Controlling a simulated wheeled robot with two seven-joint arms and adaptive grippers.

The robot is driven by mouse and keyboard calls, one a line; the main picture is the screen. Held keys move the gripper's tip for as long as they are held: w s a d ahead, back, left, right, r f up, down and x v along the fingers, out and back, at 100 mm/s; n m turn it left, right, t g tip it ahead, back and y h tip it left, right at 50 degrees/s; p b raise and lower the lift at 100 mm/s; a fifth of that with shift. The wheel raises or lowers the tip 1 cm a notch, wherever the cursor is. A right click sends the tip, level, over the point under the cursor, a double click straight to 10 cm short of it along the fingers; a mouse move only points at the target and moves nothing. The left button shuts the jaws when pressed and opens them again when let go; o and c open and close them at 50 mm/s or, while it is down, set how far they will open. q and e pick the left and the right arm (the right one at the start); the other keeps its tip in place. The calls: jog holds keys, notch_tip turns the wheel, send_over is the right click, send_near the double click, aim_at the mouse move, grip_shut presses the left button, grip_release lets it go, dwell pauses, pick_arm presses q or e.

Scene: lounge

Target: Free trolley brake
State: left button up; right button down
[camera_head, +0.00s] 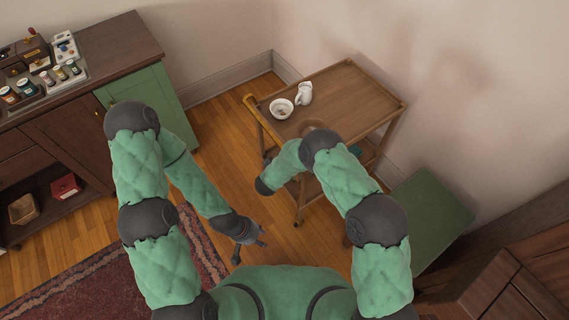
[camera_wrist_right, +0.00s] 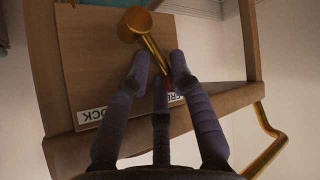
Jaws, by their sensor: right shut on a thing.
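The wooden trolley (camera_head: 355,92) stands against the wall in the head view. In the right wrist view its square panel (camera_wrist_right: 88,65) carries a brass lever (camera_wrist_right: 148,45) with a round knob, and labels partly reading "LOCK" (camera_wrist_right: 94,114) and "FREE" (camera_wrist_right: 175,97), the latter partly covered. My right gripper (camera_wrist_right: 162,66) is shut on the brass lever, its dark fingers on either side of the rod below the knob. In the head view its fingers are hidden. My left gripper (camera_head: 249,250) hangs empty above the floor, its fingers apart.
A white bowl (camera_head: 281,108) and white jug (camera_head: 304,93) stand on the trolley top. A green stool (camera_head: 428,215) is right of the trolley. A cabinet (camera_head: 75,100) with jars is at left, a red rug (camera_head: 95,275) below it. Wooden floor lies open between.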

jog(key=shift+s+f+g, duration=0.15)
jog(key=shift+f+g, duration=0.15)
jog(key=shift+g, duration=0.1)
jog(key=shift+d+f+h+p, duration=0.1)
jog(key=shift+h+p, duration=0.2)
jog(key=c, duration=1.2)
grip_release()
jog(key=shift+o, duration=0.2)
jog(key=shift+w, duration=0.2)
jog(key=shift+r, duration=0.2)
jog(key=shift+s+r, duration=0.1)
jog(key=shift+r, duration=0.1)
jog(key=v, duration=1.1)
jog(key=shift+s, duration=0.25)
